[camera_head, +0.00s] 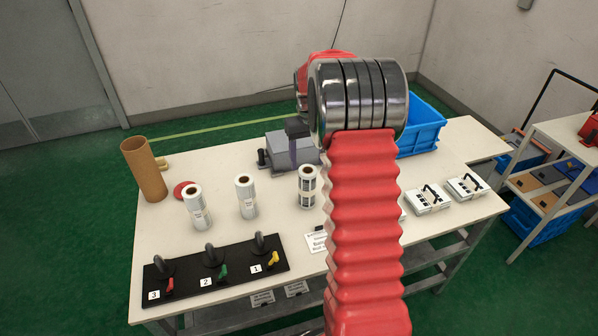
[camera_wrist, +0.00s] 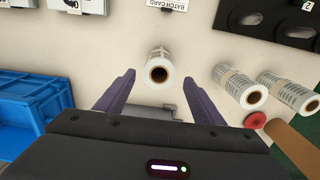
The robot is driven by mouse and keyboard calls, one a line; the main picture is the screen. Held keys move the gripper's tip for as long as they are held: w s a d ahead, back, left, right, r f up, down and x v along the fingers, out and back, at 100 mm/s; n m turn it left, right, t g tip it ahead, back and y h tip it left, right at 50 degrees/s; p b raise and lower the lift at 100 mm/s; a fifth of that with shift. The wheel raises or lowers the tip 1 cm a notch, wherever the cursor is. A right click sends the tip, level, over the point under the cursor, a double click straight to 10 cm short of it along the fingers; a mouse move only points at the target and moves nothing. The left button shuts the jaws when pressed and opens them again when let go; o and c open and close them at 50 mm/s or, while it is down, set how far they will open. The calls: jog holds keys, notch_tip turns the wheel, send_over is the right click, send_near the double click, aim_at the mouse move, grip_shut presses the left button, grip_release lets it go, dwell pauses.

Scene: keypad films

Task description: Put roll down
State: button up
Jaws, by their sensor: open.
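Three white label rolls stand upright on the table (camera_head: 380,240). The right one, with dark printed labels (camera_head: 307,188), stands in front of my gripper; the middle roll (camera_head: 246,197) and left roll (camera_head: 196,208) are apart from it. In the wrist view the nearest roll (camera_wrist: 158,68) shows its brown core between my spread purple fingertips, with a gap on both sides. My gripper (camera_wrist: 158,78) is open and not closed on anything.
A black panel (camera_head: 210,279) with numbered hooks lies at the table's front left. A brown tube (camera_head: 144,170) and red disc (camera_head: 184,190) are at left. A blue bin (camera_head: 421,130) stands at back right, a grey device (camera_head: 290,152) behind the rolls. White keypads (camera_head: 428,200) sit at right.

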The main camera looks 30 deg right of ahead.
jog(key=s+a+r+n+t, duration=0.1)
jog(key=s+a+r, duration=0.4)
jog(key=a+r, duration=0.25)
jog(key=s+a+r+t, duration=0.2)
jog(key=s+a+r, duration=0.3)
jog(key=a+r, duration=0.3)
jog(key=s+a+n+t, duration=0.1)
jog(key=s+a, duration=0.5)
jog(key=s, duration=0.3)
jog(key=s+a+t, duration=0.1)
jog(key=s+a, duration=0.5)
jog(key=s, duration=0.3)
jog(key=shift+a+f+n+t, duration=0.15)
jog(key=shift+n+t, duration=0.15)
jog(key=shift+n, duration=0.1)
